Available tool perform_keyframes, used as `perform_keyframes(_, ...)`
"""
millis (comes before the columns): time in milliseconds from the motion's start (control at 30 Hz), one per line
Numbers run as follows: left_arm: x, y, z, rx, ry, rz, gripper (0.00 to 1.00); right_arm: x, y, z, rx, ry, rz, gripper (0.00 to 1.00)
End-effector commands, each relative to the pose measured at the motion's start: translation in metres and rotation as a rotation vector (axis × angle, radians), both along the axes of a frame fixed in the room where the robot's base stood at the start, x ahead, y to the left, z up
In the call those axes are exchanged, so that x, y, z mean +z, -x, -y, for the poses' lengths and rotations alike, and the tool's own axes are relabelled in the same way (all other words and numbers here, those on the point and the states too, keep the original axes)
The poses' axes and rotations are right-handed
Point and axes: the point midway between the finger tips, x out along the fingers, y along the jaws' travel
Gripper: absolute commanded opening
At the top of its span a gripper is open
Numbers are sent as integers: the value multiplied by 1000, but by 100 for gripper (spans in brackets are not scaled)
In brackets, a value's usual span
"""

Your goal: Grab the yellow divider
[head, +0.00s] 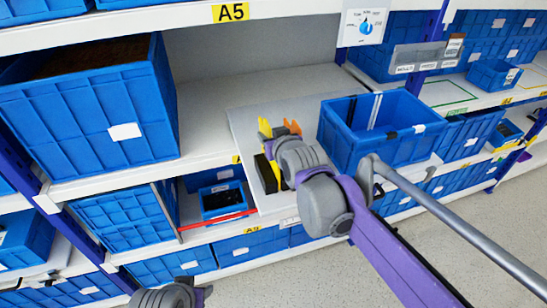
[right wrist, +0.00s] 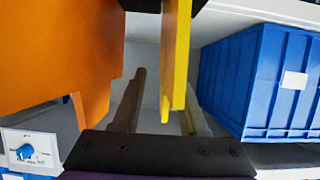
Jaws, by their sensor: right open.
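The yellow divider (right wrist: 180,50) is a thin upright plate that hangs into the middle of the right wrist view. A wider orange plate (right wrist: 60,60) is beside it on the left. In the head view, yellow parts (head: 276,178) show next to a black piece, partly hidden by my right wrist. My right gripper (right wrist: 162,92) is open, and the end of the yellow divider shows between its two fingers. Whether a finger touches it I cannot tell. In the head view my right wrist covers most of the gripper. A grey part of my left arm shows at the bottom edge; its jaws do not.
A white pull-out board (head: 245,120) lies under the divider, with an open blue crate (head: 375,155) on its right. A large blue crate (head: 95,115) stands on the shelf to the left. Empty shelf surface lies between them. A red bar (head: 215,219) is below the board.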

Motion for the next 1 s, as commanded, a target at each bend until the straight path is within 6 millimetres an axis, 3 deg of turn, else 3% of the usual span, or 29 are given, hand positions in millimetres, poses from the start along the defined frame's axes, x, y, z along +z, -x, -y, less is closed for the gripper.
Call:
perform_keyframes(33, 0, 0, 0, 0, 0, 0, 50, 0, 0, 0, 0, 0, 0, 37)
perform_keyframes(233, 0, 0, 0, 0, 0, 0, 50, 0, 0, 0, 0, 0, 0, 1)
perform_keyframes(1000, 0, 0, 0, 0, 0, 0, 50, 0, 0, 0, 0, 0, 0, 0)
